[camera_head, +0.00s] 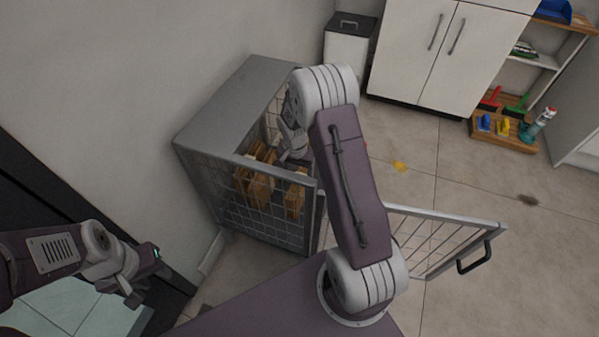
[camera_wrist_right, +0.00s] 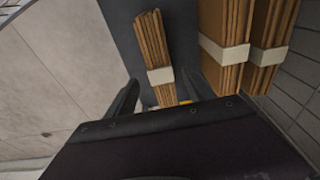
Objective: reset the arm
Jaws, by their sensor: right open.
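My right arm reaches over to a grey wire-mesh cage (camera_head: 225,150), and my right gripper (camera_head: 287,150) is inside its open side, partly hidden by the arm. In the right wrist view the right gripper (camera_wrist_right: 163,88) is open, with a finger on each side. A narrow bundle of brown cardboard with a white band (camera_wrist_right: 155,50) shows between and beyond the fingers; I cannot tell whether they touch it. My left gripper (camera_head: 143,280) hangs at the lower left, away from the cage; its finger gap is not clear.
Wider banded cardboard bundles (camera_wrist_right: 233,45) stand right of the right gripper. The cage's mesh door (camera_head: 440,240) is swung open to the right. A white bin (camera_head: 347,50) and a white cabinet (camera_head: 445,50) stand behind.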

